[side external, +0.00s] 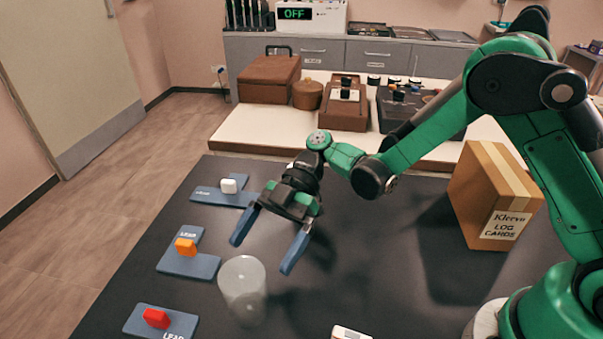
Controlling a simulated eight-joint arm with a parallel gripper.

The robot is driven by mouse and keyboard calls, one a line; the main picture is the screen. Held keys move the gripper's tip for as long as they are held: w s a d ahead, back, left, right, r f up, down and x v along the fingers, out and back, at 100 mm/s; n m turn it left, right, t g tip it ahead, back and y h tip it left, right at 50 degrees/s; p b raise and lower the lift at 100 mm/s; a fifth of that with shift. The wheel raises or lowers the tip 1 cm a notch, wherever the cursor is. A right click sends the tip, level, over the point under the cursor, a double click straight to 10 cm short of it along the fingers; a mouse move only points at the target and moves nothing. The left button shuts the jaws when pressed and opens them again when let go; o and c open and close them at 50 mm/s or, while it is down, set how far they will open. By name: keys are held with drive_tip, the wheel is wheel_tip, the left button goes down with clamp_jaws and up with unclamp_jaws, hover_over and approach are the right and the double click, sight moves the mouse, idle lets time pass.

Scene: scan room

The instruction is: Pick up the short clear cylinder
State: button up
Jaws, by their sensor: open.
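The short clear cylinder (243,286) stands upright on the dark table, left of the picture's middle near the front. It is see-through and greyish, with a pale round top. My gripper (262,252) is open, with two blue fingers spread apart and pointing down toward the front. In this view the fingertips show just above the cylinder's top, one to each side. Nothing shows between the fingers. I cannot tell from this one view how far the fingers are from the cylinder.
Blue-grey plates carry a white block (228,186), an orange block (186,246) and a red block (156,318) along the left. A cardboard box (478,200) stands at the right. A small white object (350,333) is at the front edge. The table's middle is clear.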

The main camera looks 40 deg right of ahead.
sight(231, 310)
drive_tip(key=shift+s+a+f+n+g, duration=0.3)
drive_tip(key=shift+f+n, duration=0.1)
drive_tip(key=shift+n, duration=0.3)
drive_tip(key=shift+y, duration=0.3)
drive_tip(key=shift+x, duration=2.7)
drive_tip(key=c, duration=1.5)
